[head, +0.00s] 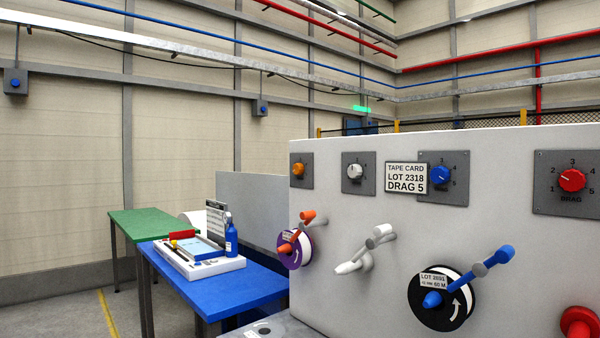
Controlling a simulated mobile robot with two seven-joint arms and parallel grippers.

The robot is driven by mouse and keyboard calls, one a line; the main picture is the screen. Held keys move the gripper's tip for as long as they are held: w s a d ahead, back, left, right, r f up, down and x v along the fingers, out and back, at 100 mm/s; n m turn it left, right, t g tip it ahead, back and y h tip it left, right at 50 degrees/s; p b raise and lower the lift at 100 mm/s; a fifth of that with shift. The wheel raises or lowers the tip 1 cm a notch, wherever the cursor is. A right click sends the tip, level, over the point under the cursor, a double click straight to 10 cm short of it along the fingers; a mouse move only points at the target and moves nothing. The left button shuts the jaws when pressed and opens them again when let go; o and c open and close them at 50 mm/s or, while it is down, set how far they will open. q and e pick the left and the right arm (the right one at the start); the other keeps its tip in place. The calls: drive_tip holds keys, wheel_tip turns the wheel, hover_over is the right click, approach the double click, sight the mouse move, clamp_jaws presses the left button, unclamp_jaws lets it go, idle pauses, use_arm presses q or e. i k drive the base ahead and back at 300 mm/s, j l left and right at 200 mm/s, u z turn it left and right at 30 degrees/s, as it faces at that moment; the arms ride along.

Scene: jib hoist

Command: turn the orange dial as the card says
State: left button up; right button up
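The orange dial (298,170) sits on a small grey plate at the left end of the light grey machine panel. The plate is seen at a slant, and its numbers are too small to read. The white card (406,178) on the panel reads "TAPE CARD, LOT 2318, DRAG 5". It stands between the white dial (354,171) and the blue dial (440,175), partly over the blue dial's plate. Neither of my grippers is in view.
Below the dials are an orange crank on a purple reel (292,252), a white crank (362,254) and a blue crank on a black reel (441,297). A red dial (571,180) is at right. A blue table (222,290) stands left of the panel.

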sight(298, 168)
drive_tip(key=i+j+z, duration=0.1)
drive_tip(key=z, duration=0.85)
drive_tip(key=j+z, duration=0.85)
drive_tip(key=j, duration=0.7)
